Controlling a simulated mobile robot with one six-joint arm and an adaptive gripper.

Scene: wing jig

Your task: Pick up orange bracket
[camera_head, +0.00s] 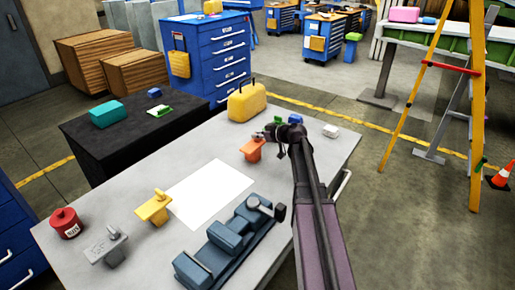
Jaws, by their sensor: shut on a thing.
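The orange bracket (252,150) is on the far part of the grey table (210,140), beyond the white sheet. My gripper (268,137) is at the bracket's upper end, shut on it. My arm comes in from the lower right, and my gripper hides part of the bracket's top. I cannot tell whether the bracket touches the table.
A yellow case (246,103) stands behind the bracket. A blue object (295,118) and a white block (331,131) are close by. The white sheet (210,192) is bare.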

